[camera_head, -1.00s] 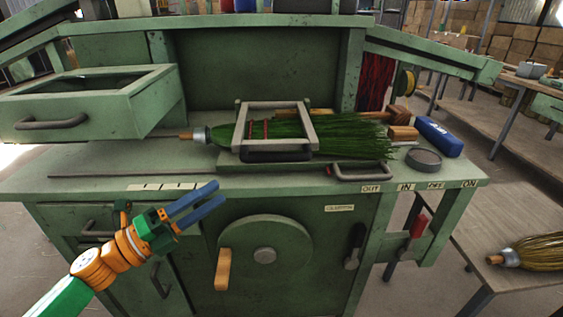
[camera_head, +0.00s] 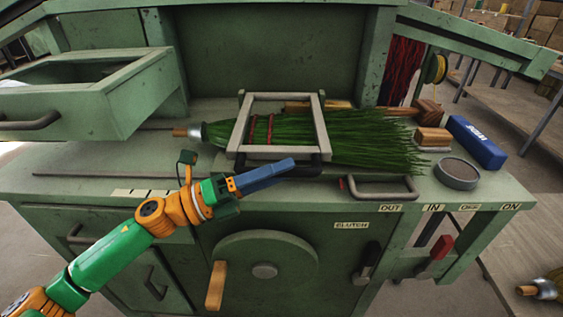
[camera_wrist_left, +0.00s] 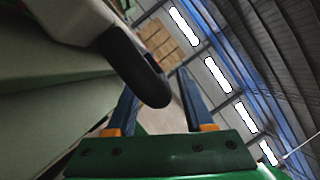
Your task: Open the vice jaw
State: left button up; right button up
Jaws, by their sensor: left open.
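The vice jaw (camera_head: 322,124) is a pale grey rectangular frame lying over a broom with green bristles (camera_head: 365,145) on the bench. A dark, rounded handle (camera_head: 311,170) runs along its front edge. My left gripper (camera_head: 290,166) points right, its blue fingertips at this handle. In the left wrist view the dark handle (camera_wrist_left: 135,65) reaches in between the two open blue fingers (camera_wrist_left: 158,88). I cannot tell whether they touch it. My right gripper is not in view.
The green bench (camera_head: 80,190) has an open drawer (camera_head: 60,105) at left and a wheel with a wooden crank (camera_head: 216,286) below. A grey bar handle (camera_head: 382,188), a round tin (camera_head: 456,173) and a blue block (camera_head: 476,143) sit at right. A red lever (camera_head: 440,248) is at lower right.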

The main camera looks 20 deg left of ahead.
pick_arm(q)
jog(key=shift+w+d+r, duration=0.1)
jog(key=shift+d, duration=0.2)
grip_shut()
dwell(1.3)
